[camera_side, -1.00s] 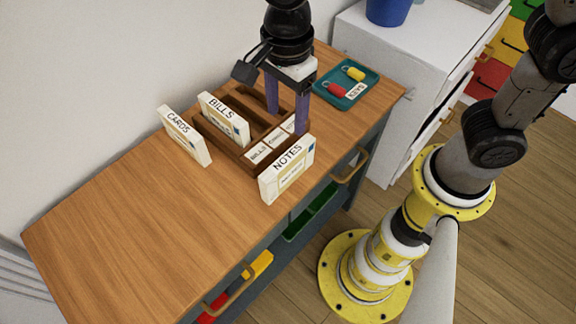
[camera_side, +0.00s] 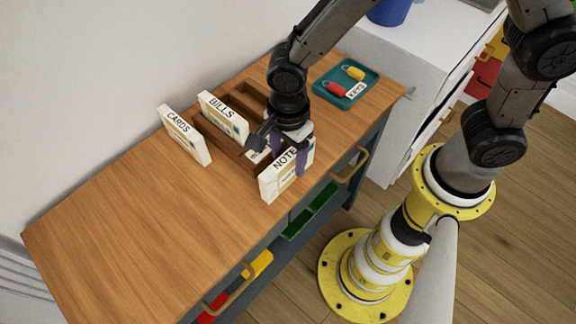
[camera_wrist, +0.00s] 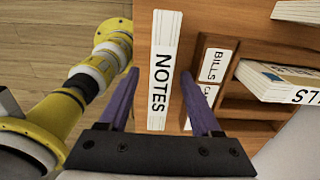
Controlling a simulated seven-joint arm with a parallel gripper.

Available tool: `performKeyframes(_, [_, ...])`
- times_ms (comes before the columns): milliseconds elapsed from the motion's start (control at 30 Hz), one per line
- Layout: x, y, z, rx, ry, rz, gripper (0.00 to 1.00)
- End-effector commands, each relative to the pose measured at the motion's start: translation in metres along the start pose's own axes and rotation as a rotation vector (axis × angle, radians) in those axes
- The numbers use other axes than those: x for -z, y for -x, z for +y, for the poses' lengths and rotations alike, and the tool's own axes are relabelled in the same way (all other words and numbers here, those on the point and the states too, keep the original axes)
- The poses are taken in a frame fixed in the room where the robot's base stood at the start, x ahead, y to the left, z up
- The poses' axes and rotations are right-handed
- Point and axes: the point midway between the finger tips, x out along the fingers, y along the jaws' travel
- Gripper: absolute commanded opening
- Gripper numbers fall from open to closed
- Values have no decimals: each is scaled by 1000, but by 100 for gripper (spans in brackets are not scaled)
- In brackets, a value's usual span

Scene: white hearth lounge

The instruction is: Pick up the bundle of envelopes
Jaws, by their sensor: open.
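Three white bundles of envelopes are in view. The NOTES bundle (camera_side: 272,186) stands upright on the wooden desk top near its front edge. It also shows in the wrist view (camera_wrist: 165,40). My gripper (camera_side: 288,162) is open just above it, with its purple fingers (camera_wrist: 158,76) on either side and a gap on both sides. The BILLS bundle (camera_side: 222,116) stands in a slot of the brown wooden sorter (camera_side: 238,154). The CARDS bundle (camera_side: 184,135) stands on the desk at the sorter's left. My gripper hides part of the sorter and of the NOTES bundle.
The sorter's other visible slots look empty, and its labels include BILLS (camera_wrist: 210,65). A teal tray (camera_side: 330,93) with red and yellow key tags lies at the back right. A white cabinet (camera_side: 420,60) stands beyond. The desk's left half (camera_side: 130,220) is clear.

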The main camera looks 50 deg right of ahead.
Motion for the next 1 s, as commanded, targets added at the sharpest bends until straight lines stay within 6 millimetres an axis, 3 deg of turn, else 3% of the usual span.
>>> performKeyframes(167, [0,-18,0,-1,0,1,65])
performKeyframes(433, [0,-20,0,0,0,0,63])
performKeyframes(800, [0,-20,0,1,0,-1,0])
performKeyframes(1000, [0,-19,-1,2,0,-1,0])
